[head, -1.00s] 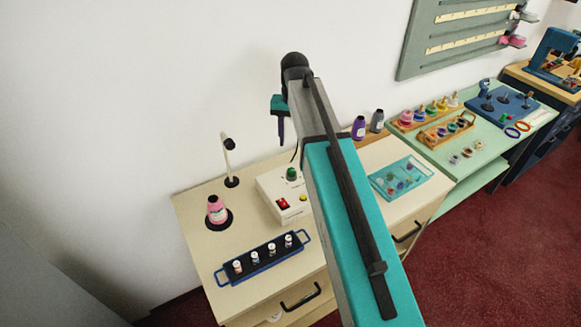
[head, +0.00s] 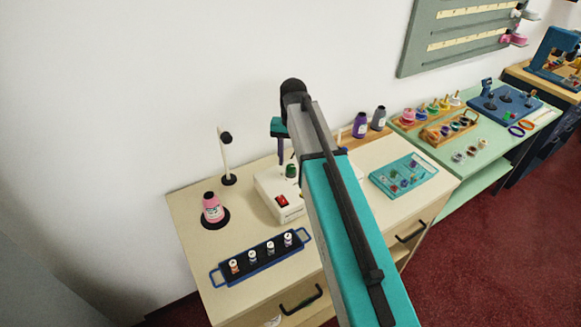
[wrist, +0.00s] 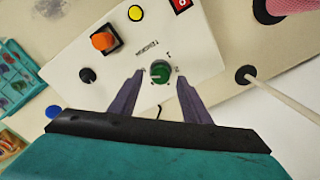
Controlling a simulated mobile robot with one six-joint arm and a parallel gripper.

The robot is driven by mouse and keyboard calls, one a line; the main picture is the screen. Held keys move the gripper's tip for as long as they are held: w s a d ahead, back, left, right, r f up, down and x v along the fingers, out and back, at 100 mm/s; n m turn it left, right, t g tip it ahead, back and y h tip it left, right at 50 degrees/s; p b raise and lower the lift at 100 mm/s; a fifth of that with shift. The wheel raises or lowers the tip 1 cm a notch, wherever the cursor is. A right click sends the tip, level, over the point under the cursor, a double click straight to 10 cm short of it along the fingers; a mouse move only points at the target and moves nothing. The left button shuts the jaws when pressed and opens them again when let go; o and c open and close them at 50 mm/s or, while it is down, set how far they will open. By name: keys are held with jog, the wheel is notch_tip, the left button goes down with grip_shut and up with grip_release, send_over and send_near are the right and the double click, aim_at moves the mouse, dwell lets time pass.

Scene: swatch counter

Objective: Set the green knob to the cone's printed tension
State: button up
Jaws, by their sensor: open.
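The green knob (head: 291,170) sits on a cream control box (head: 271,197). In the wrist view the green knob (wrist: 160,73) lies between the two fingertips of my gripper (wrist: 160,77), with a gap at each side. The fingers are open and hold nothing. The knob has a pale pointer mark. Upside-down lettering and small scale marks are printed beside it, too small to read surely. The pink thread cone (head: 212,209) stands upright on a black disc at the left. Its white label is too small to read. In the wrist view only its edge (wrist: 292,6) shows.
The box also bears a red switch (wrist: 181,4), yellow button (wrist: 136,13), orange knob (wrist: 103,41) and black knob (wrist: 87,75). A thread stand (head: 226,160) rises behind the cone. A blue-handled rack (head: 235,277) of small spools lies in front.

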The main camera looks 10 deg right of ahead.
jog(key=shift+f+b, duration=0.45)
jog(key=shift+f, duration=0.55)
jog(key=c, duration=1)
jog(key=shift+a, duration=0.1)
jog(key=shift+c, duration=0.2)
jog(key=shift+n, duration=0.4)
jog(key=n, duration=1.1)
